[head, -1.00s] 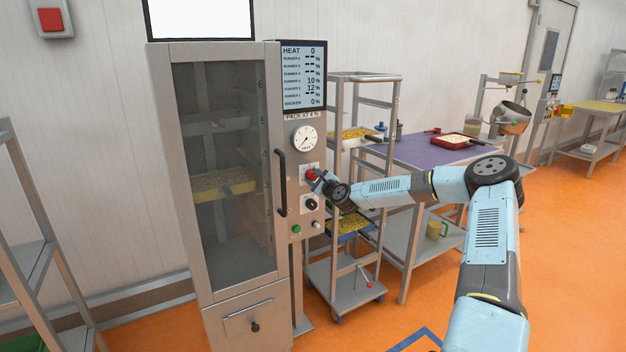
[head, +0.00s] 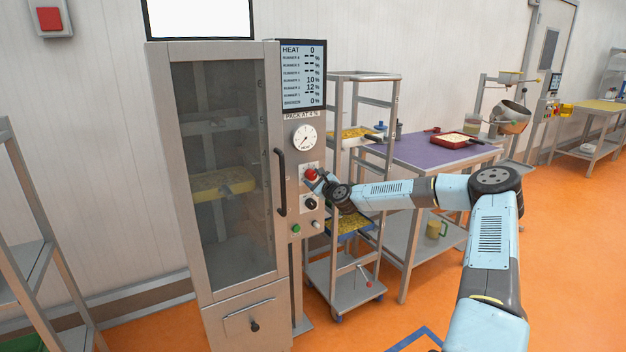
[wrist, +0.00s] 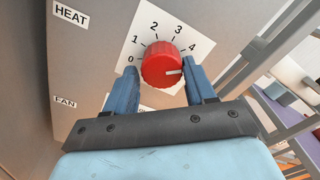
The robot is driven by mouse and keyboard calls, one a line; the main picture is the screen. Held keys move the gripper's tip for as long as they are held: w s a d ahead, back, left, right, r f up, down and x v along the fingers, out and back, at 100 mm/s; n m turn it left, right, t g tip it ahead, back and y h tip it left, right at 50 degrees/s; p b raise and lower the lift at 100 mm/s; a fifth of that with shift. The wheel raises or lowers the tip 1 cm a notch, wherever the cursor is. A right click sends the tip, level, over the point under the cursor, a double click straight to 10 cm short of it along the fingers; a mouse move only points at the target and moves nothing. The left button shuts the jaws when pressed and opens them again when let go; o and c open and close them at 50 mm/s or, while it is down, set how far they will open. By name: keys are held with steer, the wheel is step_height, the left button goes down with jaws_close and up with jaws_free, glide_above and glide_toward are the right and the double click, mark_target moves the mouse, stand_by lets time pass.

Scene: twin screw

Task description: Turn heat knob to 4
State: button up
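The red heat knob (wrist: 162,66) sits on a white plate marked 0 to 4 in the wrist view. Its white pointer line faces right, roughly towards the 4; the angle makes the exact setting hard to read. In the head view the knob (head: 311,173) is small, on the cabinet's control panel. My gripper (wrist: 163,80) has one blue finger at the left and one at the right of the knob, close against its sides, and looks shut on it. The display (head: 303,75) reads HEAT 0.
Below the heat knob is a black knob (head: 311,203) with a green button (head: 296,229) lower down. The cabinet's door handle (head: 280,183) stands out just left of my gripper. A rack (head: 343,290) and a purple-topped table (head: 410,152) stand to the right.

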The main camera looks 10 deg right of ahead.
steer(key=shift+o, duration=1.1)
steer(key=shift+r, duration=0.2)
steer(key=v, duration=1.3)
steer(key=shift+s, duration=0.4)
steer(key=shift+f, duration=0.15)
